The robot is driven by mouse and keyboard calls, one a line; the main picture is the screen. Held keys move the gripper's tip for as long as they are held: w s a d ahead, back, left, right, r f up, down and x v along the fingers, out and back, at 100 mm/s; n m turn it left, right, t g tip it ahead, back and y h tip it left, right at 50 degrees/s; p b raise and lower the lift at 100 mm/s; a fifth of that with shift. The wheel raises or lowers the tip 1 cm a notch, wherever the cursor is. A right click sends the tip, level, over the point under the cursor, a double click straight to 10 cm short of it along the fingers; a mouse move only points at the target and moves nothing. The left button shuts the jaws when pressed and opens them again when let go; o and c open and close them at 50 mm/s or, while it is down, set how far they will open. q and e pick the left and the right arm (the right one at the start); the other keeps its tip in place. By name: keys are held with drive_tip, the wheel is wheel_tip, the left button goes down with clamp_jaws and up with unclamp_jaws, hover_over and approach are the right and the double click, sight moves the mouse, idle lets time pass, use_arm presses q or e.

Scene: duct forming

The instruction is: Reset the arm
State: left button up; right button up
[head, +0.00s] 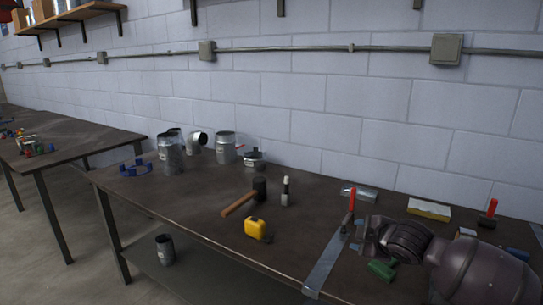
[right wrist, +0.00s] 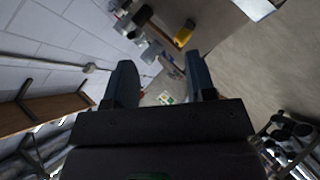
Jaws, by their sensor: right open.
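My right arm (head: 480,268) reaches in from the lower right of the head view, over the right part of the dark workbench (head: 190,200). Its hand end is near a red-handled tool (head: 351,200) and a green-handled tool (head: 381,269); I cannot tell whether it touches them. In the right wrist view my right gripper (right wrist: 160,62) has its two fingers wide apart, with nothing held between them. The wrist camera looks along the bench toward the wall and floor. My left gripper is in neither view.
Metal duct pieces (head: 171,155) and an elbow (head: 197,143) stand at the bench's far left. A mallet (head: 240,203), a yellow tape measure (head: 256,228) and a metal strip (head: 324,266) lie nearer. A block wall (head: 330,100) runs behind. The bench's front middle is mostly clear.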

drive_tip(key=s+a+f+m+t+y, duration=0.2)
drive_tip(key=s+a+f+m+t, duration=0.1)
drive_tip(key=s+f+m, duration=0.6)
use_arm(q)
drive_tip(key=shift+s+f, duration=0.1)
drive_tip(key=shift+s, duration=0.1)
use_arm(e)
drive_tip(key=s+d+f+m+g+h, duration=0.1)
drive_tip(key=s+d+f+m+h, duration=0.1)
drive_tip(key=s+f, duration=0.3)
drive_tip(key=s+d+f+m+h, duration=0.2)
drive_tip(key=s+f, duration=0.4)
drive_tip(key=s, duration=0.6)
drive_tip(key=s+d+f+m+g+h, duration=0.1)
drive_tip(key=s+d+f, duration=0.3)
drive_tip(key=s, duration=0.5)
wheel_tip(320, 180, down, 2)
drive_tip(key=shift+s+d+f+m+g+h, duration=0.2)
drive_tip(key=shift+s+m+g+h, duration=0.1)
drive_tip(key=shift+m+h, duration=0.25)
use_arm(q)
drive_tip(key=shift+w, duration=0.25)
use_arm(e)
drive_tip(key=shift+a, duration=0.1)
drive_tip(key=shift+o, duration=0.4)
